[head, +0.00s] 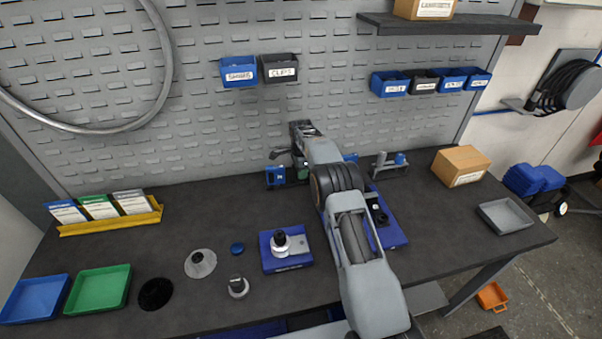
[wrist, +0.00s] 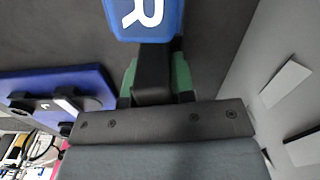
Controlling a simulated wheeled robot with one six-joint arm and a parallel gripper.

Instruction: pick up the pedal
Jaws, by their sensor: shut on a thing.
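The pedal, a black body with a blue end block marked with a white letter R, shows at the top middle of the wrist view (wrist: 140,18). In the head view its blue block (head: 275,176) is at the back of the bench, near the pegboard. My gripper (head: 302,172) is there too, partly hidden by my own arm. In the wrist view the green finger pads of my gripper (wrist: 153,80) are on both sides of the black part and shut on it. Whether the pedal touches the bench is unclear.
A blue tray (head: 300,262) with a round part and another blue tray (head: 396,239), partly behind my arm, are in front. A grey bracket (head: 385,172) stands right of my gripper. A cardboard box (head: 462,165) is farther right. The pegboard (head: 200,130) rises close behind.

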